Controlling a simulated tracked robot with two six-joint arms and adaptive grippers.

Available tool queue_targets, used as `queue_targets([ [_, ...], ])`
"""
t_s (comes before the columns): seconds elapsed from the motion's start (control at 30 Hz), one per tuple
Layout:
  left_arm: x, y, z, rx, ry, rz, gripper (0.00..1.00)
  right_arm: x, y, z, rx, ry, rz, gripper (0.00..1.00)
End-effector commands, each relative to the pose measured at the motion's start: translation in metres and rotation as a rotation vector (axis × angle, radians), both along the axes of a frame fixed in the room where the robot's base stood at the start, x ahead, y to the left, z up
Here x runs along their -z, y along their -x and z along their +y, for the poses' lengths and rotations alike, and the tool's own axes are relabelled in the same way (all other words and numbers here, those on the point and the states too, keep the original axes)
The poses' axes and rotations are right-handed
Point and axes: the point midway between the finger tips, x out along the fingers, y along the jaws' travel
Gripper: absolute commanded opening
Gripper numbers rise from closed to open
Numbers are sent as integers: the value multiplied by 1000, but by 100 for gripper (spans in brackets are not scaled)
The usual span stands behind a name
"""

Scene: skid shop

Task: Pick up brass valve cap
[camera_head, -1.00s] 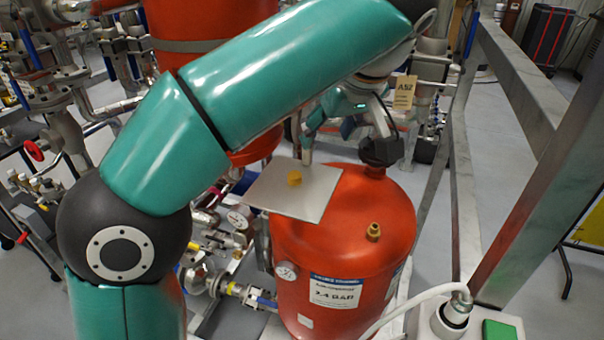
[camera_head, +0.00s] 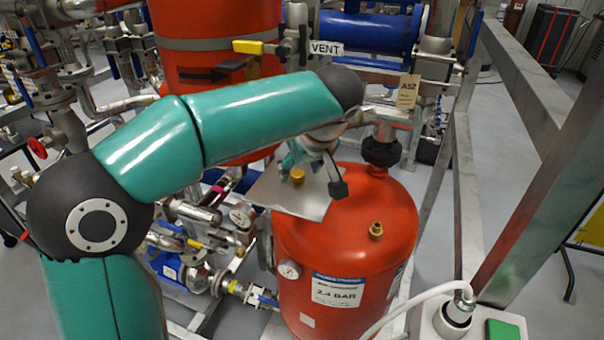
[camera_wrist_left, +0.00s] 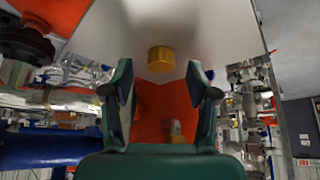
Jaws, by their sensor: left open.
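The brass valve cap (camera_head: 297,175) is a small yellow cylinder on a thin grey plate (camera_head: 312,206) over the orange tank's top. It also shows in the left wrist view (camera_wrist_left: 161,59), ahead of the fingertips and roughly midway between them. My left gripper (camera_head: 313,182) is at the plate, its dark fingertip just right of the cap. In the left wrist view its two fingers (camera_wrist_left: 158,75) stand apart with nothing between their tips. The cap appears untouched. My right gripper is in neither view.
The orange tank (camera_head: 345,245) has a brass valve stem (camera_head: 376,231) on top and a black fitting (camera_head: 381,152) behind. A metal frame (camera_head: 525,170) stands at right. Pipes and gauges crowd the left. A yellow-handled valve (camera_head: 254,47) is behind the arm.

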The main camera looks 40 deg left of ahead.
Motion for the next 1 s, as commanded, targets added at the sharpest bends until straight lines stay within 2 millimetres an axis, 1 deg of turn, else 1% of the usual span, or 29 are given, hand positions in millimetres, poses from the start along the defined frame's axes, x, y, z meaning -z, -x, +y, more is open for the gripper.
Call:
queue_targets([
  [0.03, 5, -1, 3, -1, 0, 4, 59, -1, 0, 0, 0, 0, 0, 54],
  [0.13, 11, -3, 5, 0, 0, 1, 59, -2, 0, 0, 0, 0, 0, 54],
  [0.33, 12, -3, 5, 1, 1, 1, 59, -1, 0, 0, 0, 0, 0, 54],
  [0.37, 12, -3, 5, 1, 1, 1, 57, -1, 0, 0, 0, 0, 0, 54],
  [0.6, 11, -3, 5, 1, 1, 1, 17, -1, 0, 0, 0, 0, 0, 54],
  [0.63, 12, -3, 5, 1, 1, 1, 14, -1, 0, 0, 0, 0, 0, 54],
  [1.0, 10, -4, 4, 1, 0, 0, 14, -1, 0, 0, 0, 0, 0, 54],
])
